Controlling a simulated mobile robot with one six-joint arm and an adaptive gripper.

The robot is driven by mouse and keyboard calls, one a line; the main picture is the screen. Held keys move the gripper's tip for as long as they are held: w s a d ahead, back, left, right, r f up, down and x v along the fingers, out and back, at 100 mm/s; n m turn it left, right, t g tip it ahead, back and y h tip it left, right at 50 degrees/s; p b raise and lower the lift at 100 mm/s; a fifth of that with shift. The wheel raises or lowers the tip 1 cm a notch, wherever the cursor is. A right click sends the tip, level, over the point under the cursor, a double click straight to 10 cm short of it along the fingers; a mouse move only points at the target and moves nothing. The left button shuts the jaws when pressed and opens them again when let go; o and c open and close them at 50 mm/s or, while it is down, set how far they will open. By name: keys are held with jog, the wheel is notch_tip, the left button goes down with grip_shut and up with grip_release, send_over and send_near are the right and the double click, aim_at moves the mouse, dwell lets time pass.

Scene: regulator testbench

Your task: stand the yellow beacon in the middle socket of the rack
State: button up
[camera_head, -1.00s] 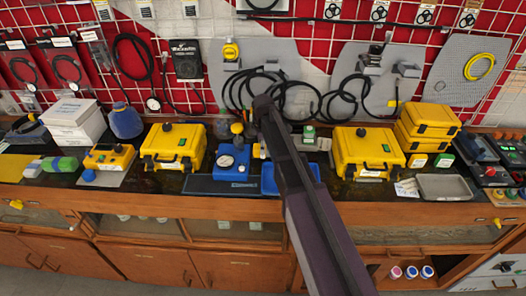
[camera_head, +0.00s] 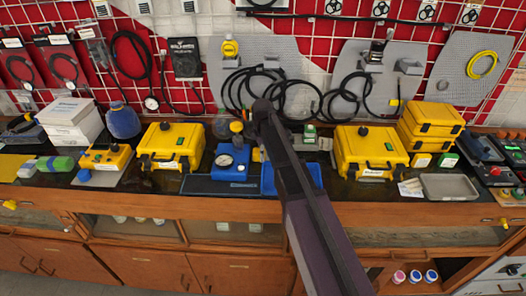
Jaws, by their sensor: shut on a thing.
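My dark arm reaches up from the lower right to the middle of the bench, and my gripper is hidden at its far end. A small yellow piece (camera_head: 257,154) shows just left of my arm and is mostly covered by it. I cannot tell whether it is the beacon or whether it is held. A yellow-topped part (camera_head: 237,127) stands behind the blue gauge unit (camera_head: 233,172); I cannot tell whether it is the beacon. I cannot make out the rack or its middle socket.
A blue tray (camera_head: 313,176) lies partly behind my arm. Yellow cases stand to the left (camera_head: 170,147) and right (camera_head: 371,150) on the dark bench top. A grey tray (camera_head: 448,187) lies farther right. Black hoses (camera_head: 345,95) hang on the grid wall behind.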

jog(key=shift+f, duration=0.25)
jog(key=o, duration=1.3)
jog(key=shift+r, duration=0.1)
jog(key=shift+c, duration=0.2)
jog(key=shift+r, duration=0.2)
notch_tip(320, 180, up, 12)
jog(key=p, duration=1.2)
